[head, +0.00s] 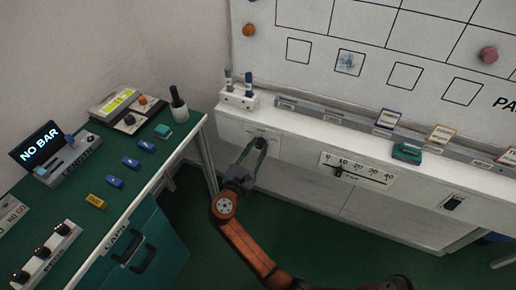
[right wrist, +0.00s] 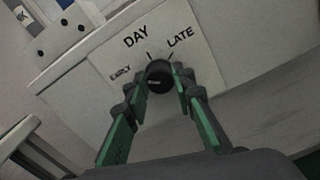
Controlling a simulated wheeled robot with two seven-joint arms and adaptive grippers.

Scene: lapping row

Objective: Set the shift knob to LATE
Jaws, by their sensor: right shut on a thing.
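The shift knob (right wrist: 158,74) is a round black knob on a pale panel (right wrist: 180,22) lettered EARLY, DAY and LATE in the right wrist view. My right gripper (right wrist: 162,84) is shut on it, with one green-padded finger on each side. A small light mark shows on the knob, but I cannot tell which label it points to. In the head view my right gripper (head: 259,146) reaches up to the panel on the white cabinet front (head: 227,122), and its fingers largely hide the knob. My left gripper is not in view.
A slider scale (head: 357,168) and a dark switch (head: 453,203) sit further right on the cabinet front. A marker holder (head: 240,100) stands on the ledge above. A green-topped desk (head: 151,178) with blue blocks and a NO BAR display (head: 41,145) is at left.

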